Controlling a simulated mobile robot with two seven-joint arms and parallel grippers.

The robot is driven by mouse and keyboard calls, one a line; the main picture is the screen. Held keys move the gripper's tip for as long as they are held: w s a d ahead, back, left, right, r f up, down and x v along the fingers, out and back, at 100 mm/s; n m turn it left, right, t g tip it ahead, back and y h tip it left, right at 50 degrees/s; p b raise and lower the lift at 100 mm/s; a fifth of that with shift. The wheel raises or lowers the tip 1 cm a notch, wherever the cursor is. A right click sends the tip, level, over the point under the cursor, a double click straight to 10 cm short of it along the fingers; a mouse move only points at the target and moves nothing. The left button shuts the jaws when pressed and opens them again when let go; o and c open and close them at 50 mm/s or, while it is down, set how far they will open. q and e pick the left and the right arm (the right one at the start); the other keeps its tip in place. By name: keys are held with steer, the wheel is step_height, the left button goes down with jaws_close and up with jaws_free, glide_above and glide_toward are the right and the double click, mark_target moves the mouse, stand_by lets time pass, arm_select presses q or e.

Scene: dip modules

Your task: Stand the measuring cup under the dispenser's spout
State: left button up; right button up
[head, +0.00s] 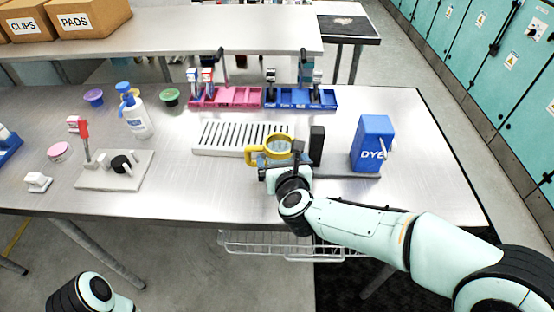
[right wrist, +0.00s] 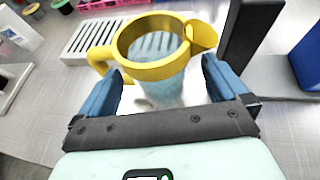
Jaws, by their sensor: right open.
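The measuring cup (head: 276,149) has a yellow rim, yellow handle and clear bluish body. It stands upright in front of the slotted white rack. In the right wrist view the cup (right wrist: 165,88) is between the blue fingers of my right gripper (right wrist: 163,68), which is open around its body. In the head view my right gripper (head: 280,170) is at the cup's near side and partly hides it. My left gripper is out of view.
A dark upright block (head: 317,145) stands close to the cup's right. The slotted white rack (head: 215,152) lies behind the cup. Pink (head: 240,96) and blue (head: 290,97) trays are at the back.

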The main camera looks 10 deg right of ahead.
steer(key=x, duration=0.4)
steer(key=shift+f, duration=0.15)
steer(key=shift+a, duration=0.1)
steer(key=c, duration=1.1)
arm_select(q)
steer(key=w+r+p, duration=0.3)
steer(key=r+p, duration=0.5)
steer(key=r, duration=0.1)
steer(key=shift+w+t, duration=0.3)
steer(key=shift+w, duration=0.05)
arm_select(e)
step_height(320, 180, up, 20)
